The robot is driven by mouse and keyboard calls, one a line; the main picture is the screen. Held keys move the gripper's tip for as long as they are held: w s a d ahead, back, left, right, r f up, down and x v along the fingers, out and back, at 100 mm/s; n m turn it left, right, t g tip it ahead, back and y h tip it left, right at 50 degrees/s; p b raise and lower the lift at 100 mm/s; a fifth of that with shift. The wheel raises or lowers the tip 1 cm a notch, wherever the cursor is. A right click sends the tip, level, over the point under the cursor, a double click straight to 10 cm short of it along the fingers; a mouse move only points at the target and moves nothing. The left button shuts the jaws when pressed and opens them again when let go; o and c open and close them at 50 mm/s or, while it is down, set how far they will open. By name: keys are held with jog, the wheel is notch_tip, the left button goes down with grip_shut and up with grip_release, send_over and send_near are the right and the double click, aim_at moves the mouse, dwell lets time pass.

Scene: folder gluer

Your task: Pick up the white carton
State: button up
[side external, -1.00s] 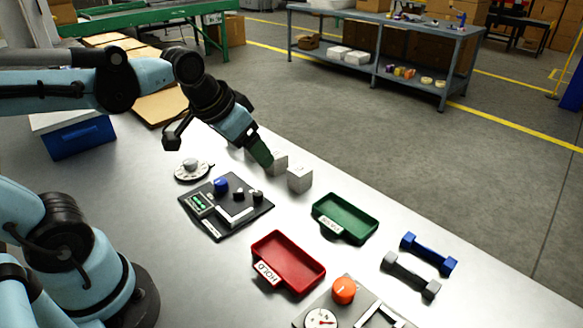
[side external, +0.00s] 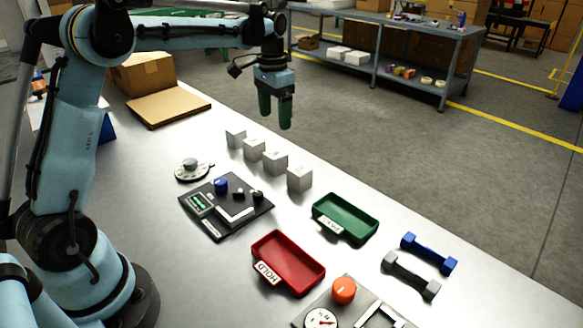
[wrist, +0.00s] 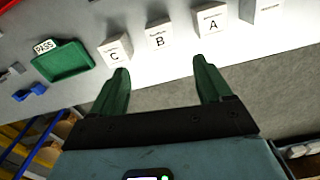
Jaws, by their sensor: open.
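Several white cartons stand in a row on the metal table. In the side view they run from the far-left carton (side external: 236,138) through two middle ones (side external: 253,149) (side external: 275,162) to the near-right one (side external: 300,178). The wrist view shows carton C (wrist: 116,51), carton B (wrist: 159,37), carton A (wrist: 211,22) and a fourth carton (wrist: 265,9) with small print, partly cut off by the frame. My gripper (side external: 275,118) is open and empty, pointing down above and behind the row, apart from all cartons. Its green fingers (wrist: 161,70) frame the wrist view.
A green PASS tray (side external: 363,225) lies right of the row, with a red HOLD tray (side external: 314,279) nearer. A black panel with knobs (side external: 233,222) and a round dial (side external: 206,166) lie in front. Dumbbells (side external: 425,290) lie far right. Flattened cardboard (side external: 165,109) lies at left.

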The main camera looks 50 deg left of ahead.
aim_at(277, 153)
notch_tip(277, 153, down, 12)
jog(key=shift+w+f, duration=0.15)
dwell(0.6)
jog(key=c, duration=1)
